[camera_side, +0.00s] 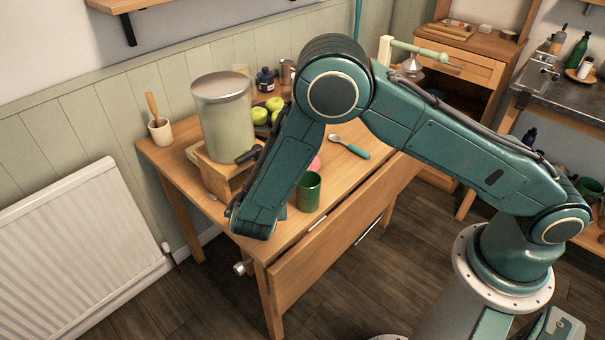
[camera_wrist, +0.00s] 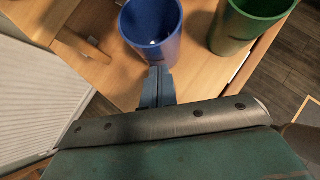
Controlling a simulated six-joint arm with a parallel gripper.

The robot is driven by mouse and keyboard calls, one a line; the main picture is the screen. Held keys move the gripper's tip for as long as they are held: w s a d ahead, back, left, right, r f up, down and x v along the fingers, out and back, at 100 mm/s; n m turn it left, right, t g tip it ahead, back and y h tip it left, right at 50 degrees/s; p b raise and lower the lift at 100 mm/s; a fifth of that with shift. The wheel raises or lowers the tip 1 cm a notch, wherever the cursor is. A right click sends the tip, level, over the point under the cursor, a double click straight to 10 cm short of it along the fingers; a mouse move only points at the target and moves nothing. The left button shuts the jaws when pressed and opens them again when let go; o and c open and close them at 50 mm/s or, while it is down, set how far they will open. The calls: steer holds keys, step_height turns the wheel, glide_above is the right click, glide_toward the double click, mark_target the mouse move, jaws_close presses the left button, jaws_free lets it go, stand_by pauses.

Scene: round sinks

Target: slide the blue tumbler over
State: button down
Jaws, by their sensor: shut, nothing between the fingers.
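The blue tumbler (camera_wrist: 150,32) stands open-topped on the wooden table (camera_wrist: 105,68), at the top centre of the wrist view. A small pale spot shows low on its near side. In the side view the tumbler is hidden behind my arm. My gripper (camera_wrist: 158,72) has its fingers pressed together and empty. The fingertips are right at the near lower side of the tumbler; I cannot tell whether they touch it. My gripper's fingers do not show clearly in the side view.
A green tumbler (camera_side: 309,192) stands close by, to the right of the blue one in the wrist view (camera_wrist: 236,36). A large lidded canister (camera_side: 225,122) stands on a wooden box (camera_side: 213,178). A teal-handled utensil (camera_side: 350,148) lies farther back. The table's front edge is near.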

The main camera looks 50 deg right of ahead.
steer(key=shift+s+a, duration=0.45)
steer(key=shift+a, duration=0.05)
steer(key=shift+s+a, duration=0.8)
steer(key=v, duration=1)
steer(key=shift+r, duration=0.1)
steer(key=s+d+r+m+g+y, duration=0.2)
steer(key=s+d+r+m+y, duration=0.2)
steer(key=d+r+m, duration=1.15)
steer(key=s+d+r+m, duration=0.2)
steer(key=s+r+m, duration=0.1)
steer(key=s, duration=0.3)
steer(key=s+d+r+m+y, duration=0.1)
steer(key=s+d+r+m, duration=0.1)
steer(key=s, duration=0.4)
steer(key=s+d+r+m+t+y, duration=0.1)
steer(key=s+d+r+m, duration=0.1)
steer(key=s+r+m, duration=0.2)
steer(key=shift+s+d+r+m, duration=0.25)
steer(key=shift+s+m, duration=0.75)
steer(key=shift+m, duration=0.25)
